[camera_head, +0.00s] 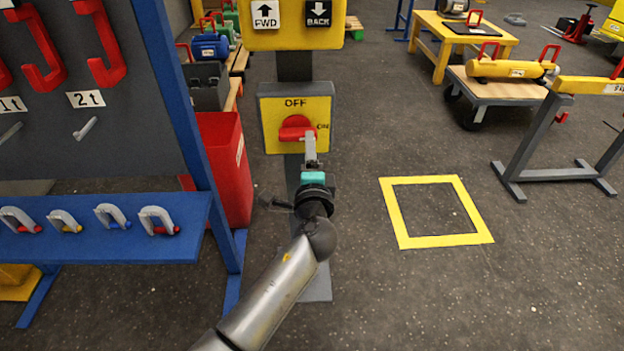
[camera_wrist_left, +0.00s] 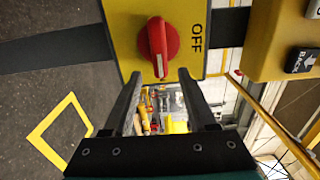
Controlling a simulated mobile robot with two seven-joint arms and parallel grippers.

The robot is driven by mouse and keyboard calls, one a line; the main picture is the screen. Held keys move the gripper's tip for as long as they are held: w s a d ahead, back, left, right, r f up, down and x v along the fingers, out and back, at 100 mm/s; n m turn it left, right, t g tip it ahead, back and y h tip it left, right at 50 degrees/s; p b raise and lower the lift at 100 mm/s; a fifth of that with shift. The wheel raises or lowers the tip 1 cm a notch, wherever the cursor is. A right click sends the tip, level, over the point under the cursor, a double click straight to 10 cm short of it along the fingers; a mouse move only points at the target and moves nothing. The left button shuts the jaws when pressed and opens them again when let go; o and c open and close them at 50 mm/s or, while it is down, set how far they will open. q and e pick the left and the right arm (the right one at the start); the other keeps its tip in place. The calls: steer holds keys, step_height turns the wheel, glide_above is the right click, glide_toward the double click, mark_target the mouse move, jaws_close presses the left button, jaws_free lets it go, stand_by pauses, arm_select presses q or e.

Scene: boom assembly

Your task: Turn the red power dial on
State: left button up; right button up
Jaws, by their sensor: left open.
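The red power dial (camera_head: 297,127) sits on a yellow panel (camera_head: 269,112) on the dark post, with OFF printed above it and a small, unclear label at its right. In the left wrist view the dial (camera_wrist_left: 157,48) has its handle crosswise to the OFF direction. Its white mark is at the lower end, on the side away from the FWD button. My left gripper (camera_head: 311,150) is in front of the panel, just below the dial. In the wrist view its two fingers (camera_wrist_left: 161,76) are spread and empty, seemingly apart from the dial. My right gripper is not in view.
A yellow box with FWD (camera_head: 265,14) and BACK buttons (camera_head: 318,12) is above. A red bin (camera_head: 225,165) and a blue shackle shelf (camera_head: 110,245) stand left. A yellow floor square (camera_head: 398,215) and open floor lie right, with a trestle (camera_head: 545,130) beyond.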

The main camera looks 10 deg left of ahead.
arm_select(q)
steer(key=p+v, duration=0.1)
steer(key=v, duration=1)
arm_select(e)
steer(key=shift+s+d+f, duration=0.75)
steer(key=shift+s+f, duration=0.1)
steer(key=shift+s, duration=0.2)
arm_select(q)
steer(key=shift+w, duration=0.1)
